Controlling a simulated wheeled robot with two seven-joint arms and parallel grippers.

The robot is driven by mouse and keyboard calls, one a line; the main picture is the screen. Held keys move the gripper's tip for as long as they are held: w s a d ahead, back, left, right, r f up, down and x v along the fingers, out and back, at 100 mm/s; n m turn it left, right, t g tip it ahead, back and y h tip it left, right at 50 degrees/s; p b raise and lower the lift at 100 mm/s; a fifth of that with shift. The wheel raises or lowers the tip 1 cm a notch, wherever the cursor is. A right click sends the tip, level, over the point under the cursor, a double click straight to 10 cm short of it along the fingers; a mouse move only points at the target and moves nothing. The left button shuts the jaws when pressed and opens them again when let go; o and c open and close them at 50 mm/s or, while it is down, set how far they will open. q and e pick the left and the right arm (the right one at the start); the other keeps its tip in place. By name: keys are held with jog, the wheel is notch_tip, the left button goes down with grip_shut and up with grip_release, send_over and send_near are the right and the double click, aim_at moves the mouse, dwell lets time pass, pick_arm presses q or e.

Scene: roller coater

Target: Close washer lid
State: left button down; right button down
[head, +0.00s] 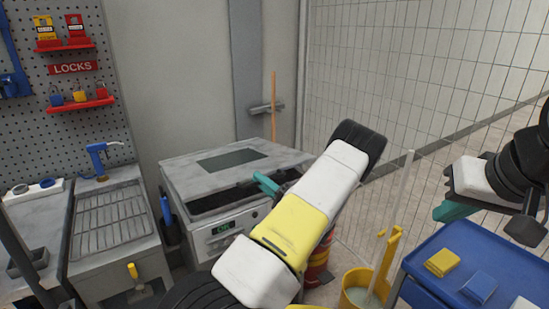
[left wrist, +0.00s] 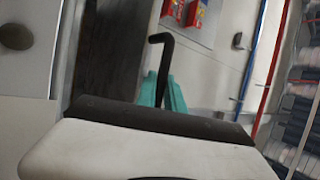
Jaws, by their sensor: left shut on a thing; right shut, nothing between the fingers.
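The washer (head: 228,232) is a grey box with a small green display on its front. Its grey lid (head: 190,174) has a dark window and lies low over the top. A dark gap shows between the lid's front edge and the body. My left gripper (head: 264,183), with teal fingers, is at the lid's front right. In the left wrist view, its teal fingers (left wrist: 164,92) are shut on a black bent handle (left wrist: 166,50); my arm hides part of the washer's right side. My right gripper (head: 452,210) is shut and empty, well right of the washer.
A metal sink bench (head: 115,222) stands left of the washer. A blue cart (head: 440,262) with folded cloths and a yellow mop bucket (head: 362,292) stand at right. A wire fence (head: 420,70) runs behind. A pegboard (head: 100,120) with locks hangs at left.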

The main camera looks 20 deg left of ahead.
pick_arm(q)
jog(key=shift+n+y, duration=0.7)
jog(key=shift+y, duration=0.2)
jog(key=f, duration=0.5)
jog(key=d+f, duration=0.1)
jog(key=f, duration=0.1)
jog(key=shift+s+f, duration=0.2)
jog(key=shift+f, duration=0.1)
jog(key=c, duration=1.5)
grip_release()
jog(key=shift+o, duration=0.2)
jog(key=shift+a, duration=0.15)
jog(key=v, duration=0.8)
